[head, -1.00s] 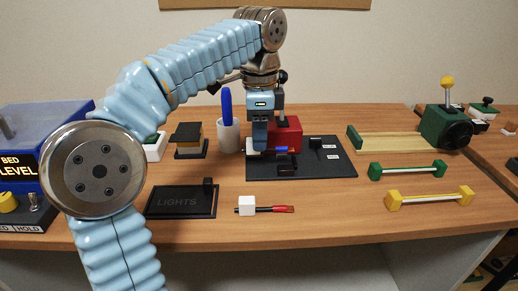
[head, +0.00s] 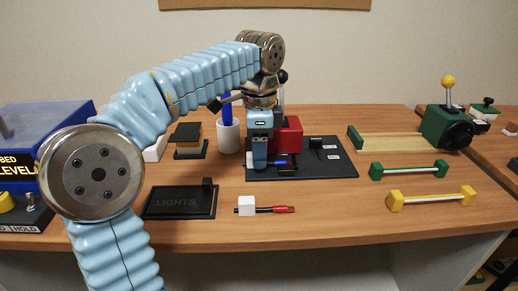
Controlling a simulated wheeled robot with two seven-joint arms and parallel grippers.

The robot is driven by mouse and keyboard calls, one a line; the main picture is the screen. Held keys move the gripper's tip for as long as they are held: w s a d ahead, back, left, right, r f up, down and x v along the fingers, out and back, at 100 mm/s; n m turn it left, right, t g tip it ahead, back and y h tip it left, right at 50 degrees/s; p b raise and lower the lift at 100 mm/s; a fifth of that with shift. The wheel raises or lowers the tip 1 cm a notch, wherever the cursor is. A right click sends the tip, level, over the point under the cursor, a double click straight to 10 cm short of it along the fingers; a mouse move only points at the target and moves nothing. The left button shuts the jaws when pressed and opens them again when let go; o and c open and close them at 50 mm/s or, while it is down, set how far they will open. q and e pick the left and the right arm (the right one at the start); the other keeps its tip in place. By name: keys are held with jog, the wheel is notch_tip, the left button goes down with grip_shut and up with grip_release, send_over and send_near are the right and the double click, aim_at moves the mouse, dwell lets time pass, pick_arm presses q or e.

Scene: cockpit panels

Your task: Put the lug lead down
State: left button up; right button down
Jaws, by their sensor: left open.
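My left gripper (head: 260,166) points down over the left part of the black board (head: 335,170). It is open, at the board's left side. A small lead with a blue sleeve (head: 280,162) sits low beside the fingertips, at the dark holders on the board. The gripper hides its left end, so I cannot tell whether the fingers touch it. Another lead with a red and black sleeve (head: 275,209) and a white block (head: 246,205) lies on the table in front of the board. My right gripper is out of view.
A red block (head: 288,133) with a black-knobbed lever stands behind the gripper. A white cup (head: 228,137) holds a blue item. The black LIGHTS panel (head: 180,203) is at front left. Green (head: 408,170) and yellow (head: 430,198) handles lie to the right. Bare table surrounds the red lead.

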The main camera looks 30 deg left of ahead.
pick_arm(q)
notch_tip(320, 180, up, 12)
jog(key=p, duration=0.2)
jog(key=shift+r, duration=0.2)
dwell(0.7)
